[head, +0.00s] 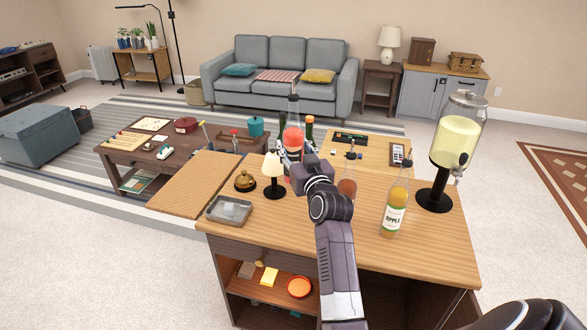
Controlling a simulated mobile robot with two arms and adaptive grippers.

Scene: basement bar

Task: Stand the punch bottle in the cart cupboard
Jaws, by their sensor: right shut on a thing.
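My right gripper (296,160) is over the middle of the cart top (300,220). It is shut on a tall clear-necked bottle with red contents (292,137), which looks upright. Its label cannot be read, and its base is hidden, so I cannot tell whether it touches the top. Another bottle with reddish-brown contents (347,188) stands just right of my wrist. Under the cart top, the open front shows a shelf (262,292) at the left and a dark space (392,298) at the right, partly behind my arm. My left gripper is not in view.
An apple bottle (395,212) and a drink dispenser (455,140) stand at the right of the top. A small lamp (273,175), a bell (245,181) and a grey tray (229,210) stand at the left. An orange bowl (299,287) sits on the shelf.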

